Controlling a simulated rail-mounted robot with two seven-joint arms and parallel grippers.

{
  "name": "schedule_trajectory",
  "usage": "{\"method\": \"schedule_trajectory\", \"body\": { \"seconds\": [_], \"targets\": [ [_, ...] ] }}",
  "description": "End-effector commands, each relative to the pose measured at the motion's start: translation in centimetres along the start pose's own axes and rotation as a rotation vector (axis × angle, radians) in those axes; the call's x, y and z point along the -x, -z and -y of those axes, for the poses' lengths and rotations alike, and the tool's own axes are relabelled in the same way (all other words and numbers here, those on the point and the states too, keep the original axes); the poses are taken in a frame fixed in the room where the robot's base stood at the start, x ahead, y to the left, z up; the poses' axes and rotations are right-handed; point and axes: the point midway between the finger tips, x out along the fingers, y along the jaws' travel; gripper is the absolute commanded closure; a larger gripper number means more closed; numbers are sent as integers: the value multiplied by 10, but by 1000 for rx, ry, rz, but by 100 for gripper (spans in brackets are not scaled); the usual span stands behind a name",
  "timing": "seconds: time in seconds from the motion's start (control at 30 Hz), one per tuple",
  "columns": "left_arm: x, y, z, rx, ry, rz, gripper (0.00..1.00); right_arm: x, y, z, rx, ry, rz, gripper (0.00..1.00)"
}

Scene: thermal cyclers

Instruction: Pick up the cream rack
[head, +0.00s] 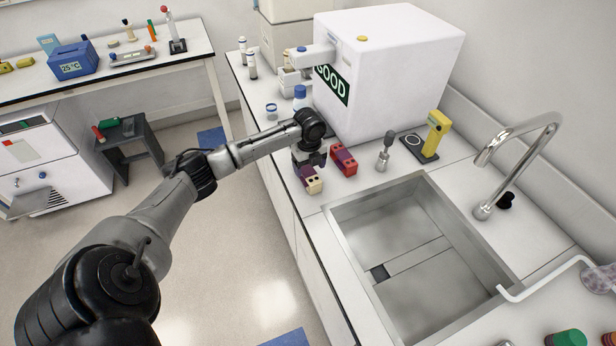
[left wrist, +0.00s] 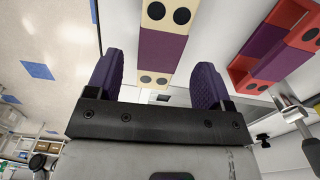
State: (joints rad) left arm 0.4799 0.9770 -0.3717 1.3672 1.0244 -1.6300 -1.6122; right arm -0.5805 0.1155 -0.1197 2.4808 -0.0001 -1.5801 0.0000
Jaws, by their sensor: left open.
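The cream rack (head: 314,187) stands on the counter near its front edge, left of the sink. It has cream ends with dark round holes and a purple middle. My left gripper (head: 309,167) is at the rack and hides part of it in the head view. In the left wrist view, the gripper (left wrist: 156,78) is open, with one purple finger on each side of the cream rack (left wrist: 166,14). The rack's near end lies between the fingers, with gaps on both sides. My right gripper is not in view.
A red rack (head: 343,160) stands close to the right of the cream rack; it also shows in the left wrist view (left wrist: 290,22). A large white machine (head: 390,75) is behind. The sink (head: 420,262) opens to the right, with a grey-tipped tool (head: 383,160) near its far edge.

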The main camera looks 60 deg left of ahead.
Motion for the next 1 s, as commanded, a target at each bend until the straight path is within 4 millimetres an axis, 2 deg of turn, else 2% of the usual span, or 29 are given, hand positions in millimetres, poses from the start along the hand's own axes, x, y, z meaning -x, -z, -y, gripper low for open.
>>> {"method": "schedule_trajectory", "body": {
  "seconds": [0.23,0.53,0.8,1.0],
  "targets": [
    [-12,0,-1,1,-1,-1,26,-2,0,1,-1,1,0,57],
    [-50,0,-2,1,-1,0,26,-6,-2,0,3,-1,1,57],
    [-53,-1,-2,0,0,1,26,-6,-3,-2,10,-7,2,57],
    [-53,-1,-2,0,0,1,44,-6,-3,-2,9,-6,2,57]
  ]
}}
